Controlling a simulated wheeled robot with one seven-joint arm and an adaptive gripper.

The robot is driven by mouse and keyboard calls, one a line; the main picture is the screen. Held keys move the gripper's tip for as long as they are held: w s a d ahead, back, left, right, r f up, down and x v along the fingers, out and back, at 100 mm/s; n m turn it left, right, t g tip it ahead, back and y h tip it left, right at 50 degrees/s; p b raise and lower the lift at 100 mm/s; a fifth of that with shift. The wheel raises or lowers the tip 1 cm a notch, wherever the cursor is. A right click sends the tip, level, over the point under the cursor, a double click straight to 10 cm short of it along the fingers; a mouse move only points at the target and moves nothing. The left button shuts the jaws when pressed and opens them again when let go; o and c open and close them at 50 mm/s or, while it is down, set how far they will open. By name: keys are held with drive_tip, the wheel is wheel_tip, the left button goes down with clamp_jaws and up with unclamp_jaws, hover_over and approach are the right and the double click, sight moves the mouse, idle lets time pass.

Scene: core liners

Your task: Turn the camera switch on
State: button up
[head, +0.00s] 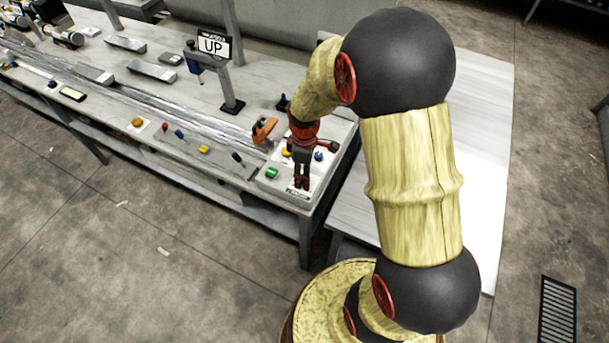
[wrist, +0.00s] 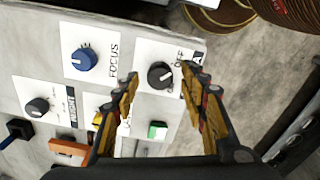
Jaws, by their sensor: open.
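A black rotary knob (wrist: 160,75) sits on a white plate marked OFF in the wrist view. A black label beside it is partly hidden by a finger, so its full word cannot be read. My gripper (wrist: 160,72) is open, with one fingertip to each side of the knob in the picture. Whether the fingers touch it cannot be told. In the head view my gripper (head: 302,184) points down at the front corner of the control panel and hides the knob.
A blue FOCUS knob (wrist: 83,59), a black HEIGHT knob (wrist: 37,107), a green button (wrist: 157,131) and an orange part (wrist: 68,147) are close by. A sign reading UP (head: 213,46) stands farther back on the bench. Bare floor lies in front.

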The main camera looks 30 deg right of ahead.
drive_tip(key=shift+f, duration=0.15)
drive_tip(key=shift+c, duration=0.7)
clamp_jaws()
